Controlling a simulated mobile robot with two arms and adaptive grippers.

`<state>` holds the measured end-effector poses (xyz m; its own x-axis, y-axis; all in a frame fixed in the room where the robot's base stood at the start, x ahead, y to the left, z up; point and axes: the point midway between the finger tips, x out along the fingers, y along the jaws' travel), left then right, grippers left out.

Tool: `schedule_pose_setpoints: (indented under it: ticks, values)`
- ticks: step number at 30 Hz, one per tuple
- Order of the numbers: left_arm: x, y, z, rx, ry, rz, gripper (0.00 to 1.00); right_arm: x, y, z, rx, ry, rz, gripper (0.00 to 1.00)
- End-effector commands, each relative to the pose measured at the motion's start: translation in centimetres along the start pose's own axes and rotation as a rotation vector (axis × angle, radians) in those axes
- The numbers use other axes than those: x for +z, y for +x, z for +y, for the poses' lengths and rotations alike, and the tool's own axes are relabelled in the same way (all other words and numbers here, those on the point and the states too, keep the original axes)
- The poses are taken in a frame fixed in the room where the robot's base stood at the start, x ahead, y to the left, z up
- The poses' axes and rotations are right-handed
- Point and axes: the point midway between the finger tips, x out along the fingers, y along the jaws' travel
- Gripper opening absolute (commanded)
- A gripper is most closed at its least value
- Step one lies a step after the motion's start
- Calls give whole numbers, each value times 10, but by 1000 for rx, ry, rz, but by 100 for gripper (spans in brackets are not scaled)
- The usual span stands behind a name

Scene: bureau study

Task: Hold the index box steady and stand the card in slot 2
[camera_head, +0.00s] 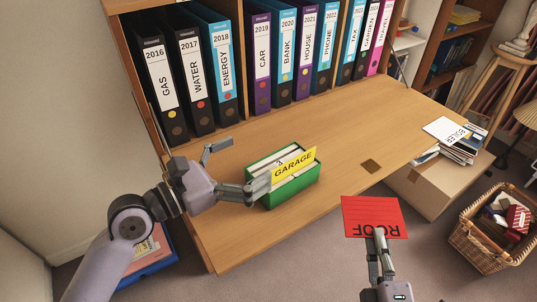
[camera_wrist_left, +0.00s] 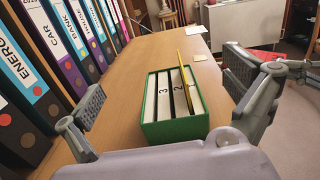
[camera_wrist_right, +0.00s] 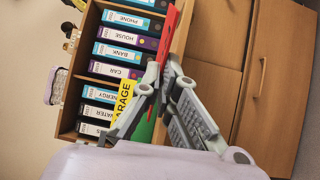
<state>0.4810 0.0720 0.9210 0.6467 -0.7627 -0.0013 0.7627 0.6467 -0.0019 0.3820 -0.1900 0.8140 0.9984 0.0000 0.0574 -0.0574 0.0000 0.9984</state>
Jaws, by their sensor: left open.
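The green index box (camera_head: 292,192) stands on the desk, with a yellow GARAGE card (camera_head: 293,165) upright in it. In the left wrist view the box (camera_wrist_left: 174,129) shows white dividers numbered 3 and 2; the yellow card (camera_wrist_left: 188,80) is edge-on towards its right side. My left gripper (camera_head: 248,163) is open, its fingers spread beside the box, apart from it in the left wrist view. My right gripper (camera_head: 378,238) is shut on the red ROOF card (camera_head: 370,215), in front of the desk and right of the box. The card's lettering reads upside down in the head view.
Ring binders (camera_head: 205,70) line the shelf behind the desk (camera_head: 230,245). A small brown square (camera_head: 371,166) lies flat right of the box. Papers (camera_head: 455,140) top a cardboard box at right, and a wicker basket (camera_head: 480,250) stands on the floor.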

Motion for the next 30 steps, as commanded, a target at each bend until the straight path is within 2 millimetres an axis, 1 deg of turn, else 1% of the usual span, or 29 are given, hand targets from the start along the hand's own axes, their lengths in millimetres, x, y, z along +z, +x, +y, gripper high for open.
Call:
schedule_pose_setpoints:
  ticks: [7,11,14,18,21,25,30]
  values:
    - [0,0,0,0,0,0,100,-1,1,1,1,0,4,0]
    - [0,0,0,0,0,0,100,-13,12,14,9,0,45,0]
    - [0,0,0,0,0,0,100,-31,26,33,13,0,111,0]
    - [0,0,0,0,0,0,100,-62,45,64,16,1,230,0]
    - [0,0,0,0,0,0,100,-82,53,83,14,6,309,0]
    - [0,0,0,0,0,0,100,-104,63,100,16,12,404,0]
    - [0,0,0,0,0,0,100,-130,70,122,18,20,527,0]
